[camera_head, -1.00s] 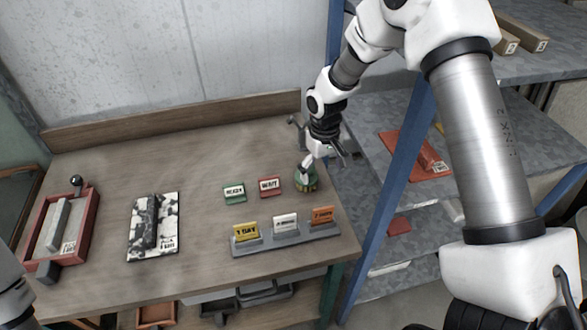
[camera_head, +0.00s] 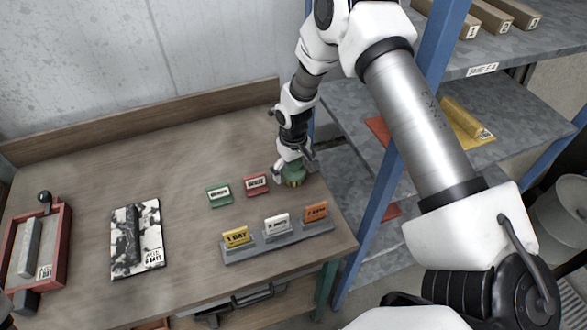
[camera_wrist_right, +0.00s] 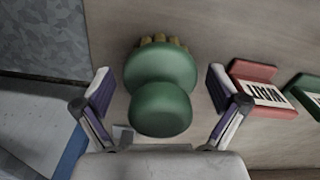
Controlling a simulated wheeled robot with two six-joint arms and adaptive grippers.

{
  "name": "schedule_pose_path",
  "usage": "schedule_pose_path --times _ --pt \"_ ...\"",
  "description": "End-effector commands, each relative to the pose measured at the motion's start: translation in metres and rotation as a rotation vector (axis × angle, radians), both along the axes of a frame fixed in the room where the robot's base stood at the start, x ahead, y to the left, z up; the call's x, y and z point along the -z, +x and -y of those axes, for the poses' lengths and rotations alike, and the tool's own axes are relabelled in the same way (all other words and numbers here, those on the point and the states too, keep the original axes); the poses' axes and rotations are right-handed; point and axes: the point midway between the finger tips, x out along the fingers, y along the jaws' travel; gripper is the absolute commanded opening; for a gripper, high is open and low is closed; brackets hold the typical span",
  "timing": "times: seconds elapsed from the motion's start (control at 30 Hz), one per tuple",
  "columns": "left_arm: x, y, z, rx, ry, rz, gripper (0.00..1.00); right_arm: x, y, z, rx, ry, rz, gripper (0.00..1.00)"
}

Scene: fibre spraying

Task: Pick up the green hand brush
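The green hand brush (camera_head: 294,176) stands on the wooden table near its right edge. In the right wrist view the brush (camera_wrist_right: 160,90) shows a rounded green knob and body, with tan bristles at the top. My right gripper (camera_head: 294,168) is at the brush, pointing down. In the wrist view my right gripper (camera_wrist_right: 160,85) is open, with one finger on each side of the brush and visible gaps between fingers and brush.
A red WAIT sign (camera_head: 256,184) and a green sign (camera_head: 219,195) stand left of the brush. A grey rack (camera_head: 276,239) with several coloured tags lies in front. A blue-posted shelf (camera_head: 392,170) stands close on the right.

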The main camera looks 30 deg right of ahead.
Motion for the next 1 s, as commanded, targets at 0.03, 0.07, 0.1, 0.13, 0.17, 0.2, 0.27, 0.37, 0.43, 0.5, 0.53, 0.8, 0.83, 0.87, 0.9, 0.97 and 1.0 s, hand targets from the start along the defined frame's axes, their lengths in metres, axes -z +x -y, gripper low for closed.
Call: schedule_pose_path --times 0.03,0.07,0.1,0.13,0.17,0.2,0.27,0.37,0.43,0.5,0.53,0.8,0.83,0.87,0.9,0.97,1.0 --pt "0.000 0.000 0.000 0.000 0.000 -0.001 0.47 0.000 0.000 0.000 0.000 0.000 0.000 0.79" --pt "0.000 0.000 0.000 0.000 0.000 -0.001 0.47 0.000 0.000 0.000 0.000 0.000 0.000 0.68" --pt "0.000 0.000 0.000 0.000 0.000 -0.001 0.47 0.000 0.000 0.000 0.000 0.000 0.000 0.54" --pt "0.000 0.000 0.000 0.000 0.000 -0.001 0.47 0.000 0.000 0.000 0.000 0.000 0.000 0.43" --pt "0.000 0.000 0.000 0.000 0.000 -0.001 0.47 0.000 0.000 0.000 0.000 0.000 -0.001 0.33" --pt "0.000 0.000 0.000 0.000 0.000 -0.001 0.47 0.000 0.000 0.000 0.000 0.000 -0.001 0.30" --pt "0.000 0.000 0.000 0.000 0.000 0.000 0.47 0.000 0.000 0.000 0.000 0.000 -0.001 0.30" --pt "0.000 0.000 0.000 0.000 0.000 0.000 0.47 0.000 0.000 0.000 0.000 0.000 0.000 0.30" --pt "0.000 0.000 0.000 0.000 0.000 0.000 0.47 0.000 0.000 0.000 0.000 0.000 0.000 0.30" --pt "0.001 0.000 0.000 0.000 0.000 0.000 0.47 0.000 0.000 0.000 0.000 0.000 0.000 0.30" --pt "0.001 0.000 0.000 0.000 0.000 0.000 0.47 -0.001 0.000 0.000 0.000 0.000 0.001 0.30" --pt "0.016 0.000 0.000 0.000 0.000 0.000 0.47 -0.040 0.001 0.000 0.001 0.001 0.006 0.30" --pt "0.018 0.000 0.000 0.000 0.000 0.000 0.47 -0.048 0.001 0.000 0.001 0.001 0.006 0.30" --pt "0.021 0.000 0.000 0.000 0.000 0.000 0.47 -0.056 0.002 0.000 0.001 0.001 0.007 0.30" --pt "0.023 0.000 0.000 0.000 0.000 0.000 0.47 -0.066 0.001 0.000 0.001 0.001 0.006 0.30" --pt "0.026 0.000 0.000 0.000 0.000 0.000 0.47 -0.079 0.001 0.000 0.001 0.001 0.004 0.30" --pt "0.027 0.000 0.000 0.000 0.000 0.000 0.47 -0.086 0.001 0.000 0.000 0.000 0.004 0.30"
